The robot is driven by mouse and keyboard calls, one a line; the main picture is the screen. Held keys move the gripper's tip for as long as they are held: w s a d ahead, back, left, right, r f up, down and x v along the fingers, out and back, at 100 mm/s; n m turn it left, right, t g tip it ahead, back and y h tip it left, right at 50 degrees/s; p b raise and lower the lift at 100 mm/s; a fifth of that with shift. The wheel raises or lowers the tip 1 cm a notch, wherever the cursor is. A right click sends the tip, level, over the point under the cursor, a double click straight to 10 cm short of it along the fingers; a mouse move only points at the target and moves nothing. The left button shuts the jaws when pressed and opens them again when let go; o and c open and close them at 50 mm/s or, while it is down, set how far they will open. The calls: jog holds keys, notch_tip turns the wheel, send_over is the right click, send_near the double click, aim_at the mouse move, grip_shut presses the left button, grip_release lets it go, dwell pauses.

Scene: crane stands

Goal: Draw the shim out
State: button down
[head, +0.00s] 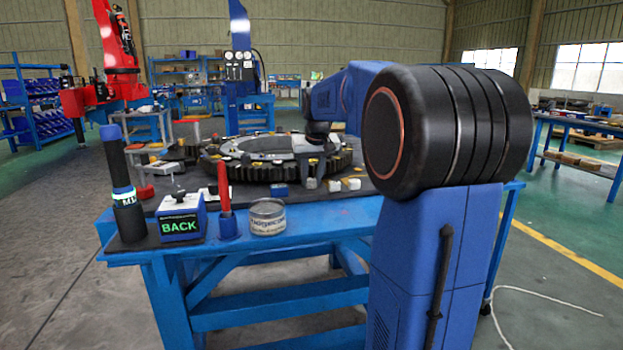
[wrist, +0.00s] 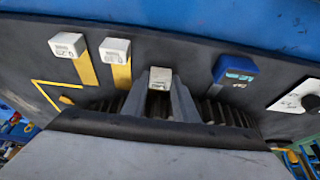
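A small tag with a pale face (wrist: 160,78), which looks like the end of the shim, stands at the edge of the toothed ring in the wrist view. My gripper (wrist: 160,92) reaches over the ring, with one grey finger on each side of this tag. The fingers lie very close to its sides; I cannot tell whether they press on it. The rest of the shim is hidden by the fingers and ring. In the head view the tag (head: 311,183) shows as a small grey block below my gripper (head: 313,150), at the near rim of the ring gear (head: 250,171).
Two white-tagged yellow strips (wrist: 68,46) (wrist: 116,51) lie beside the tag, and a blue block (wrist: 235,68) is on its other side. A BACK box (head: 180,222), red stick (head: 224,190), black cylinder (head: 121,185) and tin (head: 267,217) stand along the table's front edge.

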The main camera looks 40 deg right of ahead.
jog(key=shift+s+a, duration=0.25)
jog(key=shift+s, duration=0.45)
jog(key=shift+s+a, duration=0.3)
jog(key=shift+s, duration=0.35)
jog(key=shift+s+a, duration=0.25)
jog(key=shift+s, duration=0.45)
jog(key=c, duration=1.4)
grip_release()
jog(key=v, duration=1.7)
jog(key=shift+r, duration=0.2)
jog(key=s+a+f+n, duration=0.1)
jog(key=s+a+f, duration=0.6)
jog(key=f, duration=0.3)
jog(key=s+a+f+n+y, duration=0.1)
jog(key=s+a+f+n, duration=0.1)
jog(key=s+a+f, duration=0.5)
jog(key=s+a+f+n, duration=0.1)
jog(key=s+a+f, duration=0.6)
jog(key=f, duration=0.8)
jog(key=s, duration=0.2)
jog(key=shift+s+t+y, duration=0.3)
jog(key=shift+s+y, duration=0.05)
jog(key=shift+y, duration=0.05)
